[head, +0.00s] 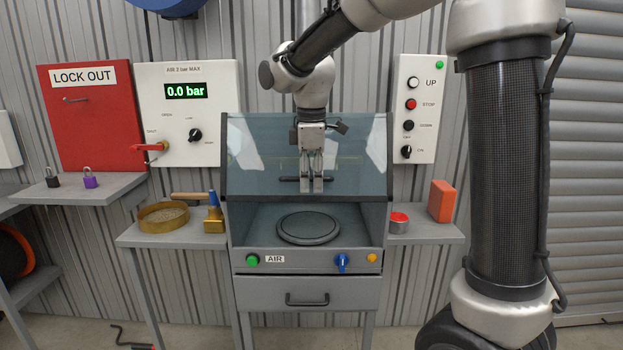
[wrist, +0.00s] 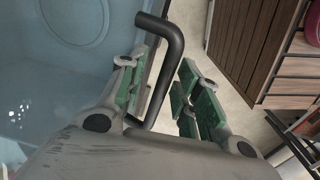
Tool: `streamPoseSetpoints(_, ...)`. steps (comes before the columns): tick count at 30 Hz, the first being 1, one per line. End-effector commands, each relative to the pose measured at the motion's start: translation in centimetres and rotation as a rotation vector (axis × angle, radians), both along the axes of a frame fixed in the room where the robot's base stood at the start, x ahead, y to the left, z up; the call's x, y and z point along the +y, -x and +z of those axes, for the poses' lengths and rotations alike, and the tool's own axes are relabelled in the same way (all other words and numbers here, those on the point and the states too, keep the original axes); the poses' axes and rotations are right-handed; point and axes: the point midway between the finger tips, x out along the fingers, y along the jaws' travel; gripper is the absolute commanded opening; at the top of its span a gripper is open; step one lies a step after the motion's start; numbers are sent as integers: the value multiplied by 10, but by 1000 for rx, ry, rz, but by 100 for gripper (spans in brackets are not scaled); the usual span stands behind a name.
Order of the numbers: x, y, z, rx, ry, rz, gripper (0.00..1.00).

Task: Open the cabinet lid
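The cabinet (head: 306,262) stands in the middle of the head view, with a sloping see-through lid (head: 250,160) across its upper front. A dark bar handle (head: 289,179) runs along the lower part of the lid. My gripper (head: 318,186) points down at this handle. In the wrist view the bent black handle (wrist: 168,75) passes between the two green-padded fingers of my gripper (wrist: 165,68). The fingers are apart, with a clear gap to the right finger. The handle lies closer to the left finger; I cannot tell whether they touch.
Below the lid are a round plate (head: 308,228), a blue knob (head: 341,262) and a drawer (head: 290,285). Side shelves hold a sieve (head: 163,217), a brush (head: 213,222), a red tin (head: 398,221) and an orange block (head: 441,201). The gauge (head: 186,90) reads 0.0 bar.

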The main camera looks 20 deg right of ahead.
Motion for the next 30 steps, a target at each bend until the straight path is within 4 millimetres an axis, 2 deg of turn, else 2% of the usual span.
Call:
streamPoseSetpoints(5,0,-1,5,-1,-1,0,34)
streamPoseSetpoints(30,-4,-11,69,0,0,0,34)
